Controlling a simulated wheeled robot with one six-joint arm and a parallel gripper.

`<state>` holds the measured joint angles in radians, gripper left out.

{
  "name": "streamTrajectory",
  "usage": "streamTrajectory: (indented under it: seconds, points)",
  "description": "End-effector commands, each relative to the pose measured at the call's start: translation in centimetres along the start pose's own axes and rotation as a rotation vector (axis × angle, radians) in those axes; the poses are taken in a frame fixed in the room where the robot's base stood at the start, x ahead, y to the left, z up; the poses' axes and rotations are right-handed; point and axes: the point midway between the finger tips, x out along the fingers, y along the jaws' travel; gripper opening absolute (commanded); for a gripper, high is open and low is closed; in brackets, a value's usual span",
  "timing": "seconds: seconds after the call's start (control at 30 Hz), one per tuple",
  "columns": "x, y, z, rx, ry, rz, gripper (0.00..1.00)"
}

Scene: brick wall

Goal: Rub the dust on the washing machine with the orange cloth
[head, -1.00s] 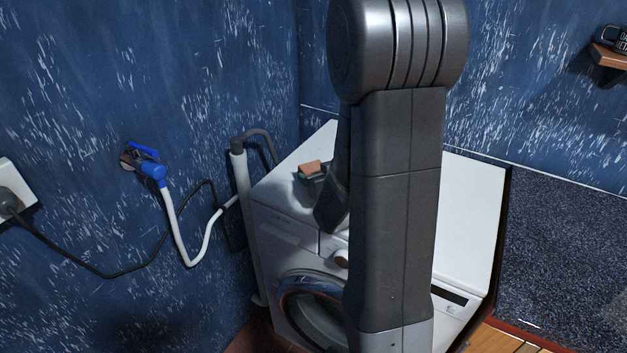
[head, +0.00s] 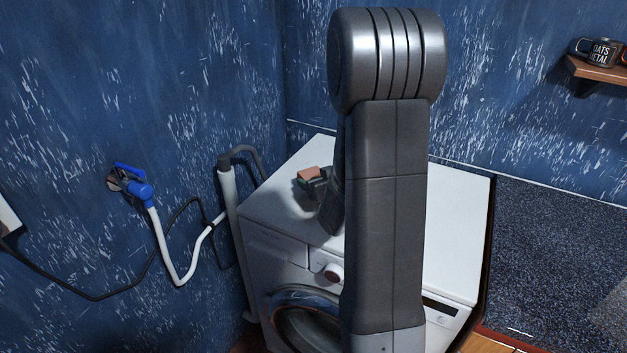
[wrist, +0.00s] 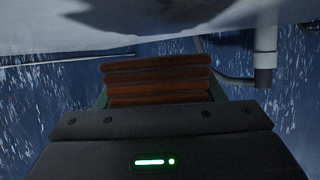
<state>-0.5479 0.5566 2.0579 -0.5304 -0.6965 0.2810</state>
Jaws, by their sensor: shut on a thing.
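The white washing machine (head: 455,215) stands in the corner, its top partly hidden by my arm in the head view. The orange cloth (head: 308,173) shows as a small folded pad over the left part of that top. My gripper (head: 317,183) is shut on it; its fingers are mostly hidden behind my arm. A dark grey patch lies on that surface in the wrist view; I cannot tell dust from shadow.
A grey standpipe with a hose (head: 228,200) rises beside the machine's left side. A blue tap (head: 135,187) with a white hose is on the left wall. The machine top's right part looks clear.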

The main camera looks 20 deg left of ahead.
Motion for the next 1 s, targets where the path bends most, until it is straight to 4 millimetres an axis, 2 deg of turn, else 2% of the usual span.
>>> streamTrajectory:
  seconds: [0.27, 1.0]
  points:
    - [-1.1, 0.5, 0.3, 0.000, 0.000, 0.000, 0.36]
    - [-3.7, -3.7, 1.2, -0.001, 0.001, -0.001, 0.36]
